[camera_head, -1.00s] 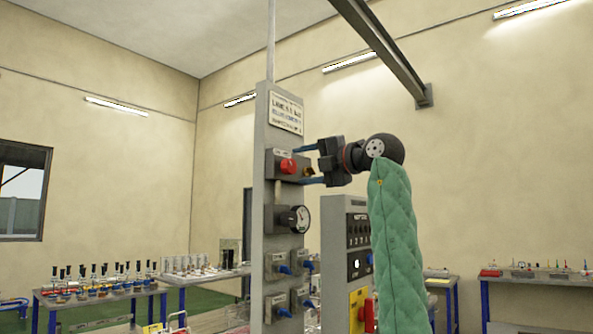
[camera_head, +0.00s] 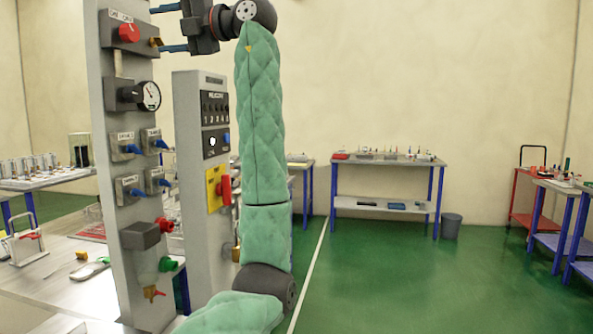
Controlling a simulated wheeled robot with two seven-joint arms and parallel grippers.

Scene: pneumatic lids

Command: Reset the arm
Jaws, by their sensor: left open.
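My left gripper (camera_head: 168,28) is at the top left of the head view, with its two blue fingers apart. Its fingertips reach toward the upper part of a grey control panel (camera_head: 111,70), beside a box with a red knob (camera_head: 129,32). One finger is above and one below the small brass part (camera_head: 156,42) on that box's side; I cannot tell whether they touch it. My left arm, in a green quilted sleeve, rises from the bottom of the view to the gripper. My right gripper is not in view.
The panel also bears a gauge (camera_head: 148,96), several blue-handled valves and a green knob (camera_head: 168,264). A second grey panel (camera_head: 190,150) has a red handle (camera_head: 224,190). A table (camera_head: 385,161) and a bin (camera_head: 451,226) stand at the back. The green floor (camera_head: 400,280) right is clear.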

